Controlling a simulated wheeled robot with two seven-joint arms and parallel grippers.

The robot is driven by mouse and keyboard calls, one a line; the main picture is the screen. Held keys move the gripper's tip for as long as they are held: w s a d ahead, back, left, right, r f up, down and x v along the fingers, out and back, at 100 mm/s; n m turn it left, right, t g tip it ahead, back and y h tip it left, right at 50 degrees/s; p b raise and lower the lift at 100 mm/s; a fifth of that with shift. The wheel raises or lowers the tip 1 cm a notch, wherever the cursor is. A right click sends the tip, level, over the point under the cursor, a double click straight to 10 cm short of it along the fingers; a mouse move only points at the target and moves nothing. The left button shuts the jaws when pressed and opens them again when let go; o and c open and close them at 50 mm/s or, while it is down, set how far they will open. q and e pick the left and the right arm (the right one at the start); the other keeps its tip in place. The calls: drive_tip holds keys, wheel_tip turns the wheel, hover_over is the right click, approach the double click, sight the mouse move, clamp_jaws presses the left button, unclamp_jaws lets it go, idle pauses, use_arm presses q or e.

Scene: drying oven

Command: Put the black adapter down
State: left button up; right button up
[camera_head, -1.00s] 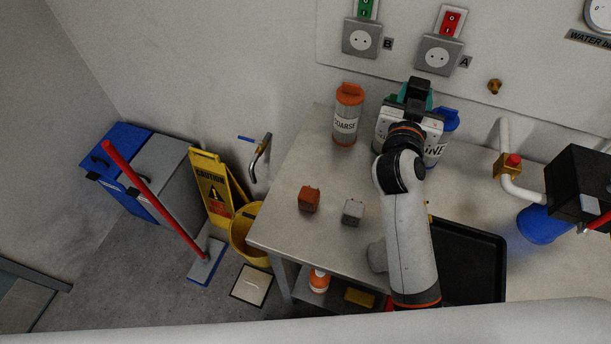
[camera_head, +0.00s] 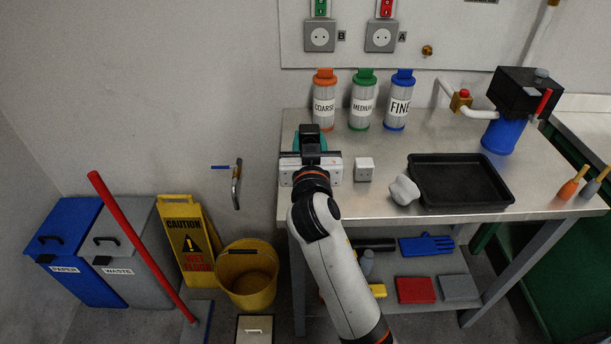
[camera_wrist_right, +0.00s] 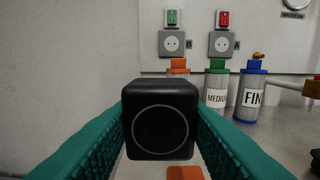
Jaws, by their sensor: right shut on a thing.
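The black adapter (camera_wrist_right: 160,120), a dark block with a round ring on its near face, is between the teal fingers of my right gripper in the right wrist view. My right gripper (camera_head: 311,142) is shut on it, over the left end of the steel table (camera_head: 440,137) in the head view. There the gripper body largely hides the adapter, and I cannot tell whether it touches the table. An orange-brown block (camera_wrist_right: 185,173) shows just below the adapter in the wrist view; the gripper hides it in the head view. My left gripper is not in view.
A white adapter (camera_head: 364,169) stands just right of the gripper. A white lumpy thing (camera_head: 404,190) lies beside the black tray (camera_head: 460,181). The coarse (camera_head: 325,101), medium (camera_head: 363,100) and fine (camera_head: 400,101) containers stand behind. Sockets B (camera_head: 319,37) and A (camera_head: 380,36) are on the wall.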

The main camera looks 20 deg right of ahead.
drive_tip(key=shift+f, duration=0.55)
wheel_tip(320, 180, down, 5)
drive_tip(key=shift+a+r+b, duration=0.1)
drive_tip(key=shift+r+b, duration=0.1)
drive_tip(key=shift+b, duration=0.25)
drive_tip(key=shift+f, duration=0.15)
drive_tip(key=shift+f, duration=0.2)
drive_tip(key=o, duration=1.3)
drive_tip(key=shift+r, duration=0.1)
